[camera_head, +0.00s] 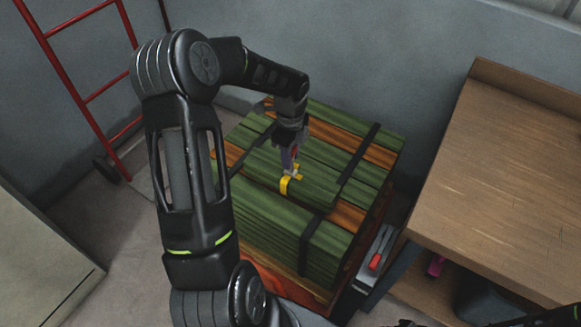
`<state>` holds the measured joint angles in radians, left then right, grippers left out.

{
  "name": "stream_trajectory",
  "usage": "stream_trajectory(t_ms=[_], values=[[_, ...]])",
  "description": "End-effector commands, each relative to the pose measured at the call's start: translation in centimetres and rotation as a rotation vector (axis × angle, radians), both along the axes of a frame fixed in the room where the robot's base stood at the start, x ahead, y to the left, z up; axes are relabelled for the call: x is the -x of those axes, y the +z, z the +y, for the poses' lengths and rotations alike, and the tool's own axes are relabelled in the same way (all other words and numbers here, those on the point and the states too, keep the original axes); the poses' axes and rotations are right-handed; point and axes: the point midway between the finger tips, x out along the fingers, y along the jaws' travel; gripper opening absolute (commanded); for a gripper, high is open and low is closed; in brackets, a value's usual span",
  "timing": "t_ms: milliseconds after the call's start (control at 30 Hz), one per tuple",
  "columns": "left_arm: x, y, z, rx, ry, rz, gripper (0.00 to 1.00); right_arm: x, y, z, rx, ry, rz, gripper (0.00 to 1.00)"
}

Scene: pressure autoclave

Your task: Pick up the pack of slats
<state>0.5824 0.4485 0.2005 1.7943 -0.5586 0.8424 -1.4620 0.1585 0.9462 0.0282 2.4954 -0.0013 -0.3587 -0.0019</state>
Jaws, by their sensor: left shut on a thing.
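The pack of slats (318,197) is green and lies at the middle of a larger strapped stack of green and orange-brown slats (275,226). A yellow band (284,185) shows on the pack. My left gripper (292,172) reaches down from above and is shut at the yellow band, on the pack. My left wrist and forearm hide part of the stack behind. I cannot tell whether the pack is clear of the slats under it. My right gripper is not in view.
Black straps (358,153) cross the stack. A wooden workbench (500,180) stands close on the right. A red hand truck (66,75) leans at the wall on the left. A pale cabinet (35,255) is at the lower left. Bare floor (125,225) lies between cabinet and stack.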

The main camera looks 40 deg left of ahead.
Motion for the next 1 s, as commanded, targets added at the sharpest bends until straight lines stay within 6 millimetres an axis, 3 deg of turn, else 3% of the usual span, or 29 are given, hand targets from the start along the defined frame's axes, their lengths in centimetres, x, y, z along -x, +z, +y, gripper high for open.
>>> stream_trajectory(t_ms=[267, 500, 700, 1000], values=[[-0.2, 2.7, 0.1, -0.003, -0.001, -0.006, 0.0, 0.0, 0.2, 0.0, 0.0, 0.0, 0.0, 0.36], [-0.2, 7.0, 0.0, -0.003, -0.001, -0.008, 0.0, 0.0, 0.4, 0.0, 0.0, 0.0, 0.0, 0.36], [-0.1, 9.6, 0.0, -0.002, 0.0, -0.006, 0.0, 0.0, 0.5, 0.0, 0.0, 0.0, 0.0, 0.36], [-0.1, 10.1, 0.0, 0.0, 0.0, -0.003, 0.0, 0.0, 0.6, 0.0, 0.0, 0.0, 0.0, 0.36]])
